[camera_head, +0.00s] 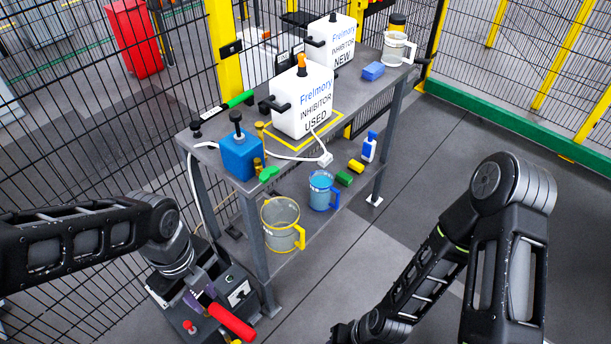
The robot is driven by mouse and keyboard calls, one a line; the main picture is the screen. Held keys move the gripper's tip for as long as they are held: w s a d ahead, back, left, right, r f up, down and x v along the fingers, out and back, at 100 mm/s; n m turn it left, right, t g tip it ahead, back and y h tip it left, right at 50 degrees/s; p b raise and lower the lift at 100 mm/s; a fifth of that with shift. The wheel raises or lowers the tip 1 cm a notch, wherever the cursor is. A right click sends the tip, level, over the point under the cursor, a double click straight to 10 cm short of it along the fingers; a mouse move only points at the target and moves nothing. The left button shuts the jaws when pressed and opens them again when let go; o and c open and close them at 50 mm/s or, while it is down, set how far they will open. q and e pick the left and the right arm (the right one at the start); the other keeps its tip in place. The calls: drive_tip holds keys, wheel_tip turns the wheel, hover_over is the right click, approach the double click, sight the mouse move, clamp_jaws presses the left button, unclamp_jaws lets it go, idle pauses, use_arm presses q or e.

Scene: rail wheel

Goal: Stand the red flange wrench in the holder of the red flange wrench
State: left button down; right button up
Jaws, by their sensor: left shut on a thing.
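The red flange wrench (232,322) shows as a thick red handle at the bottom left, lying at a slant down to the right. My left gripper (207,302) is shut on it at the handle's upper left end, low in front of the table. The rest of the wrench is hidden or too small to tell apart from the gripper. I cannot pick out the holder of the red flange wrench.
A grey two-level table (345,113) carries a USED inhibitor canister (302,100), a NEW canister (332,45), a blue container (240,157) and a green-handled tool (238,100). A yellow-rimmed jug (281,225) and blue jug (322,190) stand on the lower shelf. Floor right of the table is clear.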

use_arm(q)
drive_tip(key=w+a+r+n+b, duration=0.1)
drive_tip(key=w+a+r+n, duration=0.2)
drive_tip(key=w+a+n, duration=0.3)
drive_tip(key=w+a+r+n+t+b, duration=0.1)
drive_tip(key=w+a+r+n, duration=0.3)
drive_tip(key=a+n, duration=0.6)
drive_tip(key=w+n, duration=0.2)
drive_tip(key=n, duration=0.1)
drive_tip(key=shift+w+a+r, duration=0.2)
drive_tip(key=shift+w+a, duration=0.05)
drive_tip(key=shift+w, duration=0.15)
drive_tip(key=shift+w+d, duration=0.1)
